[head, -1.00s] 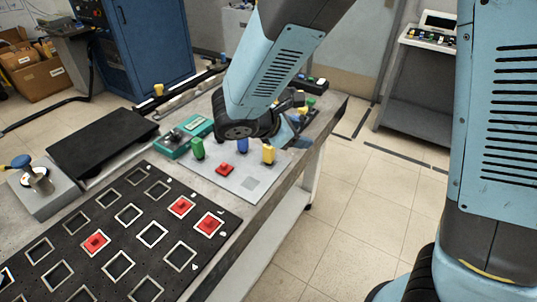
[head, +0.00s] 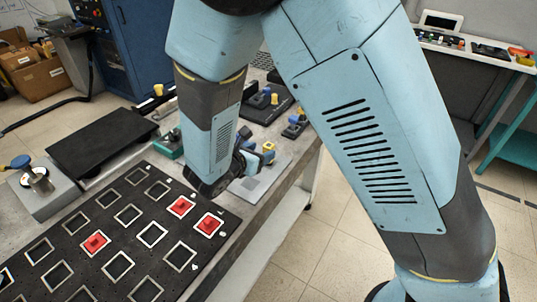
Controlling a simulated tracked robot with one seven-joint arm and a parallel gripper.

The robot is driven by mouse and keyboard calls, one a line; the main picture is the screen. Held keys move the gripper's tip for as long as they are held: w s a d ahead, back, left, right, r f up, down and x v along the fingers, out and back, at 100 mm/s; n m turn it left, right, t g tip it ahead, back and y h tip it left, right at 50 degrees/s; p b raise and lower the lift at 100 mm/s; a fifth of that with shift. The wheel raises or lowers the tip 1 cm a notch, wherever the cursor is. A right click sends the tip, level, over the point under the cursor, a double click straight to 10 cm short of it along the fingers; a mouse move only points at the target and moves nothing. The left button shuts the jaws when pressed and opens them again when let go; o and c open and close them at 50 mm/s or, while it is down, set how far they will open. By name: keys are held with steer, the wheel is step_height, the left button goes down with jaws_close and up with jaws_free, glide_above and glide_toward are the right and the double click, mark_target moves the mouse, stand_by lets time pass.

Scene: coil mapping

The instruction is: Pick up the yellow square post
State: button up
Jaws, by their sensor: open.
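The yellow square post (head: 268,147) stands at the grey plate (head: 272,182) on the bench, and only its upper part shows in the head view. My gripper (head: 262,157) is low over the plate, right by the post, with its jaws open. Its fingers and wrist hide the lower part of the post, and I cannot tell whether the post is between the fingers. The green and blue posts and the red piece of the plate are hidden behind my arm.
A black board (head: 187,222) with white square outlines and several red pieces fills the bench's front left. A black slab (head: 103,145) and a teal device (head: 168,146) lie behind it. Small blue and black parts (head: 262,98) stand farther back. The floor at right is clear.

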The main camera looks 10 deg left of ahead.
mark_target(272, 145)
steer(key=shift+r+x, duration=0.15)
steer(key=shift+x, duration=1.55)
steer(key=shift+r+x, duration=0.1)
steer(key=shift+x, duration=1.65)
steer(key=shift+d, duration=0.15)
steer(key=shift+c, duration=0.3)
steer(key=c, duration=1)
steer(key=shift+c, duration=0.2)
